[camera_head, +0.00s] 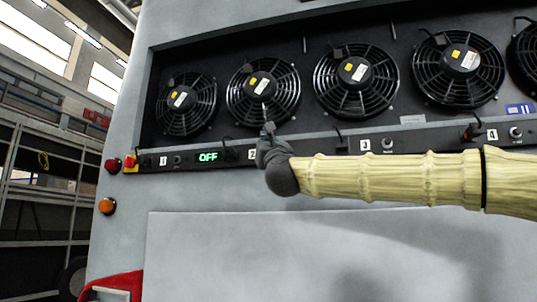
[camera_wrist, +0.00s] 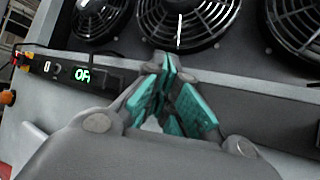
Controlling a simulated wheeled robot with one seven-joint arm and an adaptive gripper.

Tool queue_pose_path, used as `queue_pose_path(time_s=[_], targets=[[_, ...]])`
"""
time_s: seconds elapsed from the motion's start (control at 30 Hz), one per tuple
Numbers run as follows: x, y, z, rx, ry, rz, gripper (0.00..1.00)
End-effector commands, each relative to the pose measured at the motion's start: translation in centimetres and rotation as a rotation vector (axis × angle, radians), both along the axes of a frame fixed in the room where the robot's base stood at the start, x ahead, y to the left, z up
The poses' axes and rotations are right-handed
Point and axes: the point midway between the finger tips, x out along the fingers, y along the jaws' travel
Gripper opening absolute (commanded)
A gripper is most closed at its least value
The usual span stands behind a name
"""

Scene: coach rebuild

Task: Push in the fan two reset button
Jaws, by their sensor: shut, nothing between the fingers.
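The panel strip (camera_head: 415,137) under the row of fans carries number labels. The second fan (camera_head: 263,92) sits above the label 2 (camera_head: 252,155). My gripper (camera_head: 268,130) is shut and empty, in front of the strip just right of the label 2. It hides that part of the strip, so the fan two reset button does not show. In the wrist view my gripper's teal fingers (camera_wrist: 172,85) are together in front of the second fan's lower edge. I cannot tell whether the fingertips touch the panel.
A green OFF display (camera_head: 208,157) sits left of the label 2. Round buttons show beside the labels 1 (camera_head: 177,159), 3 (camera_head: 387,143) and 4 (camera_head: 515,132). A red knob on yellow (camera_head: 130,163) and an orange lamp (camera_head: 107,206) are at the left edge. Cables hang near the strip.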

Motion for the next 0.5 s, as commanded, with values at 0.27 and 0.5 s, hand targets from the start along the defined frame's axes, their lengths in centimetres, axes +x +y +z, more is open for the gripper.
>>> queue_pose_path(time_s=[0.27, 0.5], targets=[[-2.1, 0.7, -0.3, 0.0, -0.001, 0.001, 0.0], [-3.3, 1.1, -0.1, 0.0, 0.0, 0.0, 0.0]])
